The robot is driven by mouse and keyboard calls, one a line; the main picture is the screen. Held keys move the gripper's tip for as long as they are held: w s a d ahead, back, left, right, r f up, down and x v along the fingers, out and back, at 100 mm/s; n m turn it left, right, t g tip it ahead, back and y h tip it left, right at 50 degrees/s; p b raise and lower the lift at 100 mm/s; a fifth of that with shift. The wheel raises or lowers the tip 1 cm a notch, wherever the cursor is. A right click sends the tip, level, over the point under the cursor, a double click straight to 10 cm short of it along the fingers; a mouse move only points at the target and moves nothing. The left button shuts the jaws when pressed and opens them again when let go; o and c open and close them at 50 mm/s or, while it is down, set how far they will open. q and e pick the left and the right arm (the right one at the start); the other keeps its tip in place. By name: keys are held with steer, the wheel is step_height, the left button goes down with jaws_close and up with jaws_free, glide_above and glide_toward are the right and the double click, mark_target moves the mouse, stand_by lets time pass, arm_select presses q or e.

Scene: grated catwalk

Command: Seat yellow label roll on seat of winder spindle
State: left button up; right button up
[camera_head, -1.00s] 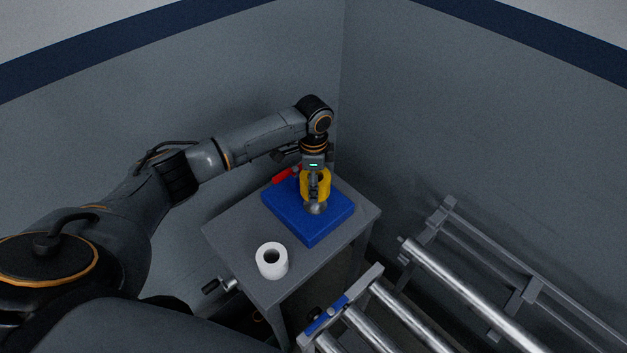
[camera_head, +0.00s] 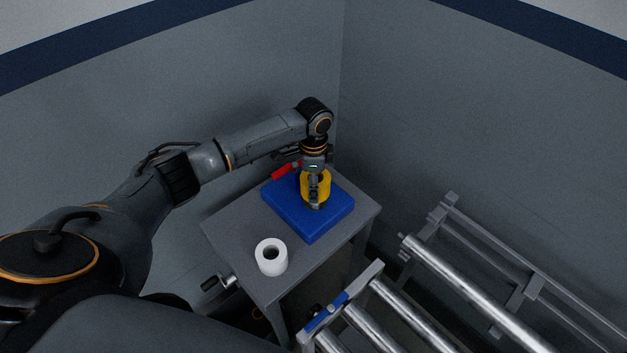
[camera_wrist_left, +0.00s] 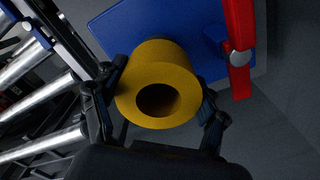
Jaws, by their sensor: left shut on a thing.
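The yellow label roll (camera_head: 322,183) is held in my left gripper (camera_head: 315,190) above or on the blue base (camera_head: 285,213) on the grey table. In the left wrist view, the roll (camera_wrist_left: 180,68) sits between the two fingers (camera_wrist_left: 158,105), its dark bore facing the camera. My right gripper is not in view.
A red lever (camera_head: 284,172) is at the back edge of the blue base, right of the roll in the wrist view (camera_wrist_left: 239,45). A white roll (camera_head: 271,257) stands at the table's front. A roller conveyor (camera_head: 400,310) is at right; walls stand close behind.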

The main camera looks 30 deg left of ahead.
arm_select(q)
steer(key=shift+f+b, duration=0.9)
steer(key=shift+f, duration=1.05)
steer(key=o, duration=1.4)
steer(key=shift+c, duration=0.2)
step_height(320, 180, up, 8)
steer(key=p, duration=0.8)
steer(key=shift+r, duration=0.1)
steer(key=shift+s, duration=0.1)
